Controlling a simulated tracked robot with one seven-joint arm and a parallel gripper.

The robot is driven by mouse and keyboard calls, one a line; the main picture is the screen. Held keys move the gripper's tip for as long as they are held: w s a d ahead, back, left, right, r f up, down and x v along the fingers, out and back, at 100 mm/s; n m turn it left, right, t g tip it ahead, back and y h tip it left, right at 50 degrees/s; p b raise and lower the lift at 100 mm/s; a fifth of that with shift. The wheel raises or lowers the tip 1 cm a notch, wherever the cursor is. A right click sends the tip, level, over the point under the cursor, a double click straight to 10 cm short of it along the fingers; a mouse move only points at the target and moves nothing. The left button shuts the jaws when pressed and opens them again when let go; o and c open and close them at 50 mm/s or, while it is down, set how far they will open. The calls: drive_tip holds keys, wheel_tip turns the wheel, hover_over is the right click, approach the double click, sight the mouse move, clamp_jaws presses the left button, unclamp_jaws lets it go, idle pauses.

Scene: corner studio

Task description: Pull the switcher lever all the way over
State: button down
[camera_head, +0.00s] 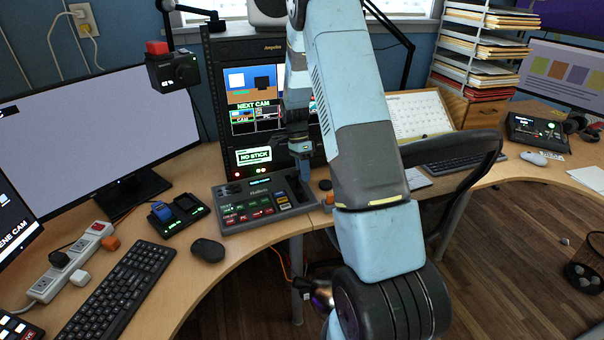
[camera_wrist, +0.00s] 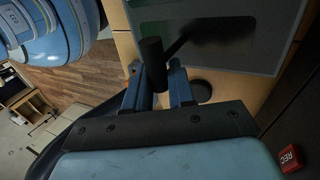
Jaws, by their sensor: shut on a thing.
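The switcher (camera_head: 240,224) is a grey panel with rows of lit buttons, on the desk in front of the monitor rack. My gripper (camera_head: 300,172) reaches down over its right end, where the lever is mostly hidden by my fingers. In the wrist view, the lever's black cylindrical handle (camera_wrist: 152,55) stands between the two blue fingers of my gripper (camera_wrist: 157,82), which is shut on it. A dark shaft or shadow runs from the handle toward the panel (camera_wrist: 228,28). I cannot tell how far over the lever is.
A rack monitor (camera_head: 252,85) stands close behind, with a small screen (camera_head: 254,156) reading "NO STICK". A mouse (camera_head: 208,250), keyboard (camera_head: 125,288) and battery charger (camera_head: 181,215) lie left. A chair back (camera_head: 478,150) is right of my arm. A red REC block (camera_wrist: 290,158) shows in the wrist view.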

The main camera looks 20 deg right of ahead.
drive_tip(key=shift+a, duration=0.1)
drive_tip(key=c, duration=1.1)
unclamp_jaws()
drive_tip(key=v, duration=0.7)
drive_tip(key=shift+w+r, duration=0.15)
